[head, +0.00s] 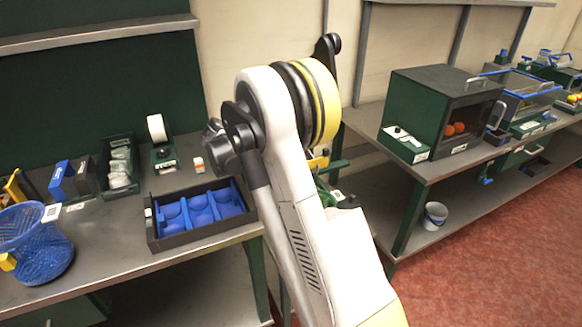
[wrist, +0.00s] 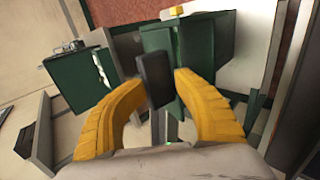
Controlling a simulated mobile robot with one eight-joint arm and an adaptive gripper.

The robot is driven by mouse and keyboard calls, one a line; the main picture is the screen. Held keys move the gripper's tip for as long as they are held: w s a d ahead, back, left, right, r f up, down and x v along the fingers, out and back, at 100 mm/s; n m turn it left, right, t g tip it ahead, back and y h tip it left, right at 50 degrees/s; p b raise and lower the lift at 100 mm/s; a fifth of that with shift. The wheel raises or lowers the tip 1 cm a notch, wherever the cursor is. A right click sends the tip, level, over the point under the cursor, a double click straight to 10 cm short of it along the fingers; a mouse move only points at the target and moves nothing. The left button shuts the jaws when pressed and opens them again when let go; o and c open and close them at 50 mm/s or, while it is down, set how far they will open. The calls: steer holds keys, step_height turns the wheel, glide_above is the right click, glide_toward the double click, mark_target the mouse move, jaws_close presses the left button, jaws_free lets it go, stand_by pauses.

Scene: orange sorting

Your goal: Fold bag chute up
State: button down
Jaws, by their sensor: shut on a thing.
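In the wrist view, my gripper (wrist: 161,84) has its two yellow fingers closed around a dark block (wrist: 154,71), which looks like a handle or tab. A green panel (wrist: 188,55), perhaps part of the bag chute, lies right behind the block. Whether block and panel are joined is hard to tell. A second green box-like part (wrist: 80,82) is to the left. In the head view, my arm covers most of this place. Only some green parts (head: 338,165) and a bit of yellow show beside the arm. The chute's full shape and tilt are hidden.
On the left bench are a black crate with blue cups (head: 155,230), a blue mesh basket (head: 38,250) and a green bin of bags (head: 119,165). On the right bench stands a green cabinet (head: 432,90) with oranges inside. A small bucket (head: 435,215) sits on its lower shelf.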

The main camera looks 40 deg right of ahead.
steer(key=shift+w+a+f, duration=0.15)
steer(key=shift+a+f, duration=0.45)
steer(key=shift+a, duration=0.35)
steer(key=shift+w+a+f, duration=0.1)
steer(key=shift+a+f, duration=0.5)
steer(key=shift+a, duration=0.3)
steer(key=c, duration=1.1)
jaws_free()
steer(key=shift+o, duration=0.9)
steer(key=shift+d, duration=0.2)
steer(key=shift+w+a+r, duration=0.1)
steer(key=shift+a, duration=0.05)
